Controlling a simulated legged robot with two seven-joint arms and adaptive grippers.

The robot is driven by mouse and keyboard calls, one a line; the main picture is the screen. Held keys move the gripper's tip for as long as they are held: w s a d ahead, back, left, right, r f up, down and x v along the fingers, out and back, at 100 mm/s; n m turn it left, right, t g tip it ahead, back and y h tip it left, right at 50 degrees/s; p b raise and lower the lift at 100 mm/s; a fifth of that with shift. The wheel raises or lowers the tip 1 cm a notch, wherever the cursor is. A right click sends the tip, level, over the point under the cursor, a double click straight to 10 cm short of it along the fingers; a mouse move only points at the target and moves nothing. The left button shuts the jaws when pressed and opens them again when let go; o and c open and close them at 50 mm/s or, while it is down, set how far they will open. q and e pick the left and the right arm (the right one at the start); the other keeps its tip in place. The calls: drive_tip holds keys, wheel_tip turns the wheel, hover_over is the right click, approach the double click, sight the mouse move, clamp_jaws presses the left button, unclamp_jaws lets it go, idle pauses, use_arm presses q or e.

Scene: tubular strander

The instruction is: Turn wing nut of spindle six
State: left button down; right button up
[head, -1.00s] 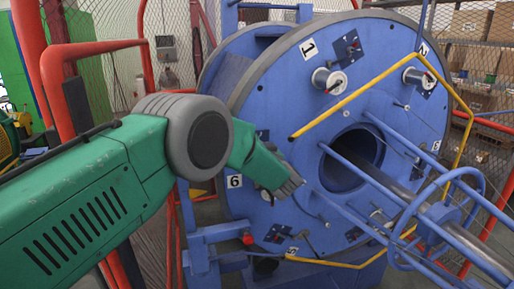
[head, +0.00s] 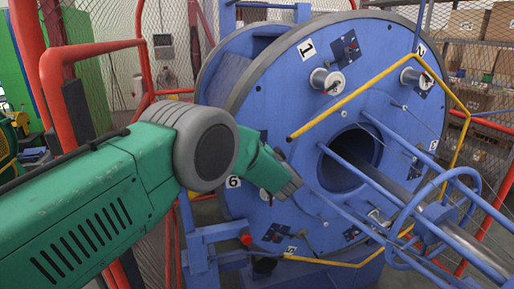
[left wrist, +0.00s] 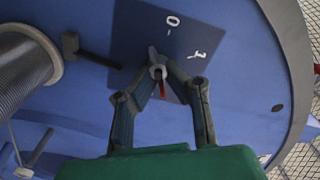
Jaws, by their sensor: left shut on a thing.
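The wing nut (left wrist: 153,56) of a spindle is a small grey piece on a dark blue plate (left wrist: 132,30) with white marks, in the left wrist view. A short red piece (left wrist: 162,88) shows just below it. My left gripper (left wrist: 159,74) is shut on the wing nut, one finger on each side. My right gripper is not in view.
The large blue disc (head: 300,110) carries several spools, such as one by label 1 (head: 327,81). A spool (left wrist: 25,68) and a black handle (left wrist: 85,52) are close left of my gripper. A yellow bar (head: 365,94) and blue tubes (head: 440,215) stand right of my arm.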

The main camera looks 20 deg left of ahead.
use_arm(q)
drive_tip(key=m, duration=0.2)
drive_tip(key=f+m, duration=0.1)
drive_tip(key=m, duration=0.2)
drive_tip(key=shift+s+d+f+m, duration=0.1)
drive_tip(key=shift+d+f+m, duration=0.15)
drive_tip(key=shift+m, duration=0.15)
idle(0.4)
drive_tip(key=c, duration=1.7)
unclamp_jaws()
drive_tip(key=shift+d+r, duration=0.1)
drive_tip(key=shift+r, duration=0.1)
drive_tip(key=shift+r, duration=0.1)
drive_tip(key=shift+s+d+r, duration=0.1)
drive_tip(key=shift+s+d, duration=0.05)
drive_tip(key=shift+d, duration=0.05)
drive_tip(key=v, duration=1.1)
drive_tip(key=shift+s+d, duration=0.1)
drive_tip(key=shift+d, duration=0.1)
